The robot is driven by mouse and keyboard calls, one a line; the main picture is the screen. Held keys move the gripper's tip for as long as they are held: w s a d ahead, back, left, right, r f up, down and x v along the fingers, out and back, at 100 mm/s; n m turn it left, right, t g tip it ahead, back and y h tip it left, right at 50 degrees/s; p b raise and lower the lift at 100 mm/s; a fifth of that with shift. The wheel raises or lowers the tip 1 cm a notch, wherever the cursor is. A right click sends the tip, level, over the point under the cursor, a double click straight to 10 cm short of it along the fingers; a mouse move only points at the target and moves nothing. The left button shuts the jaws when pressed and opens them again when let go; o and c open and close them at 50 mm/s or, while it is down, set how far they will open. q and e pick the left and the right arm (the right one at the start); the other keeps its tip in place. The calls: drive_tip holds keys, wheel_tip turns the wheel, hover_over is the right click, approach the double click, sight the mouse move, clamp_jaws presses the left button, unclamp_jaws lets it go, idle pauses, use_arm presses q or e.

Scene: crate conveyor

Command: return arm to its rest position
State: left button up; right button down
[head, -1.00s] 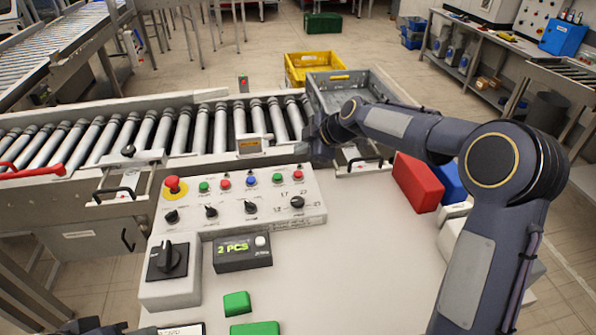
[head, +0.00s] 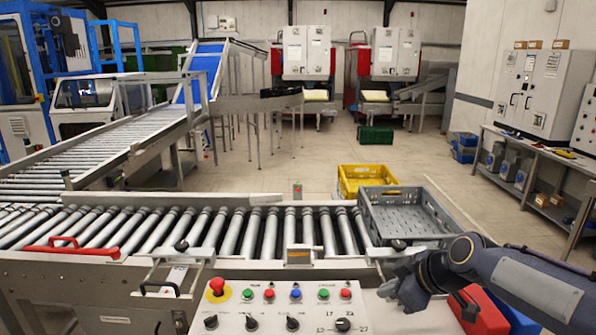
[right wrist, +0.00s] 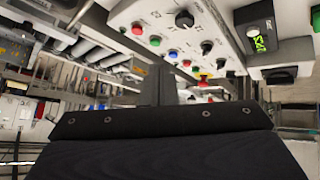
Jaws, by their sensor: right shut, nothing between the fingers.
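My right arm comes in from the right edge of the head view. Its gripper (head: 402,291) is shut and empty, above the table just right of the control panel (head: 262,297). In the right wrist view, the dark gripper body (right wrist: 165,122) fills the lower part. The panel's buttons and knobs (right wrist: 184,19) show beyond it there, turned in the picture. My left gripper is not in view.
A grey crate (head: 405,240) sits at the right end of the roller conveyor (head: 160,232), behind my right gripper. A yellow crate (head: 366,172) stands behind it.

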drive_tip(key=s+f+m, duration=0.2)
drive_tip(key=s+m, duration=0.2)
drive_tip(key=s, duration=0.5)
drive_tip(key=s+d+f+m+h, duration=0.1)
drive_tip(key=s+m, duration=0.3)
drive_tip(key=s, duration=0.4)
drive_tip(key=s+d+f+m+g, duration=0.1)
drive_tip(key=s+f+m, duration=0.2)
drive_tip(key=s, duration=0.6)
drive_tip(key=shift+s+f+m, duration=0.25)
drive_tip(key=shift+s+m, duration=0.1)
drive_tip(key=shift+m, duration=0.65)
drive_tip(key=c, duration=2.1)
unclamp_jaws()
drive_tip(key=shift+c, duration=0.2)
